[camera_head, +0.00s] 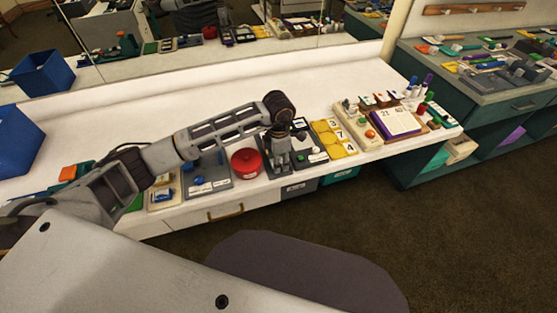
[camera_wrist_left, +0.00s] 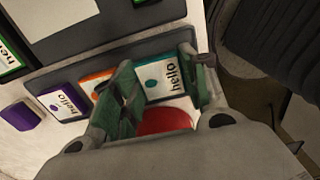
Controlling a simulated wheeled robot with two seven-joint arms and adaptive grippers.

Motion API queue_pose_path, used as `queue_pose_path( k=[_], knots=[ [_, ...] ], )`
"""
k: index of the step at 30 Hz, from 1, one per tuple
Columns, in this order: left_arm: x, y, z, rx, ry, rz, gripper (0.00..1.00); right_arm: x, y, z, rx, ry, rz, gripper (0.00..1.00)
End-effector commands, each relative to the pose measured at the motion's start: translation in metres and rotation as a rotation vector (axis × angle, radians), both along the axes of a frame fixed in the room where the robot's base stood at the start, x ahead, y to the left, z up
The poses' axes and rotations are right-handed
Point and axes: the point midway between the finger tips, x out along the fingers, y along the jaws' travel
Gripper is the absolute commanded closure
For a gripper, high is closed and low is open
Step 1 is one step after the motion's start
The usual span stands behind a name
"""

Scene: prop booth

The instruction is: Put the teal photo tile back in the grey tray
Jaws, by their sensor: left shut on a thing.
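In the left wrist view, the teal photo tile (camera_wrist_left: 164,80) has a white face marked "hello", a teal dot and a teal edge. My left gripper (camera_wrist_left: 158,66) is shut on it, with one finger on each side. In the head view, my left gripper (camera_head: 280,160) is over the front of the white bench and hides the tile. The grey tray (camera_wrist_left: 115,54) runs behind the tile in the wrist view. Whether the tile touches the tray cannot be told. My right gripper is not in view.
A red round thing (camera_head: 247,163) stands just left of the gripper. Orange (camera_wrist_left: 96,82) and purple (camera_wrist_left: 66,100) tiles lie beside the held one. Yellow number tiles (camera_head: 333,138) are to the right. The bench (camera_head: 160,105) is clear further back.

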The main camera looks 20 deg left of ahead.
Motion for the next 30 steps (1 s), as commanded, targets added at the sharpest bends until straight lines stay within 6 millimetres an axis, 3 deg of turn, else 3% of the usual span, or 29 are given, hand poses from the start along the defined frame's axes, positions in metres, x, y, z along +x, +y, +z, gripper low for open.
queue_pose_path(
  k=[1,2,7,20,30],
  knots=[
    [0.000,0.000,0.000,0.000,0.000,0.000,0.78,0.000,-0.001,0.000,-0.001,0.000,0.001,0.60],
    [0.000,0.000,0.000,0.000,0.000,0.000,0.53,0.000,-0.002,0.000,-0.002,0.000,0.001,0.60],
    [0.000,0.000,0.000,0.000,0.000,0.000,0.32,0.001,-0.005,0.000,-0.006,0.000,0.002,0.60],
    [0.000,0.000,0.002,0.000,0.000,0.000,0.31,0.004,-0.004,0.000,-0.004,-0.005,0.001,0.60],
    [0.001,0.000,0.031,0.000,-0.004,0.000,0.31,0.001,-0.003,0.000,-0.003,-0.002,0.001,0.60]
  ],
)
